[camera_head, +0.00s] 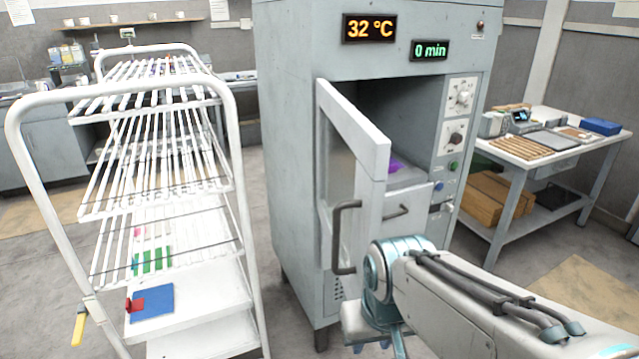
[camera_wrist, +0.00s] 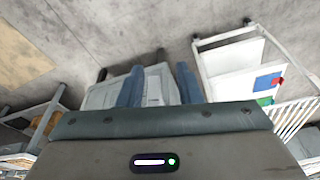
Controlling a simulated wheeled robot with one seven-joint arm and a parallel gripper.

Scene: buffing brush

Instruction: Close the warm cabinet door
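The grey warm cabinet (camera_head: 375,22) stands in the middle of the head view. Its door (camera_head: 366,133) is hinged at the left and stands partly open, swung outward, with a window and a dark vertical handle (camera_head: 345,237). Inside the opening, a purple item (camera_head: 397,164) shows in part. My gripper (camera_wrist: 159,72) is open and empty in the wrist view, its two blue fingers apart, with part of the cabinet (camera_wrist: 154,84) seen between and behind them. In the head view my arm covers the cabinet's lower right, and the gripper is mostly hidden at the bottom edge.
A white wire rack trolley (camera_head: 240,200) stands close at the left, holding a blue cloth (camera_head: 152,302) and a red item. A table (camera_head: 545,163) with instruments and brown boxes below stands at the right. Bare floor lies between rack and cabinet.

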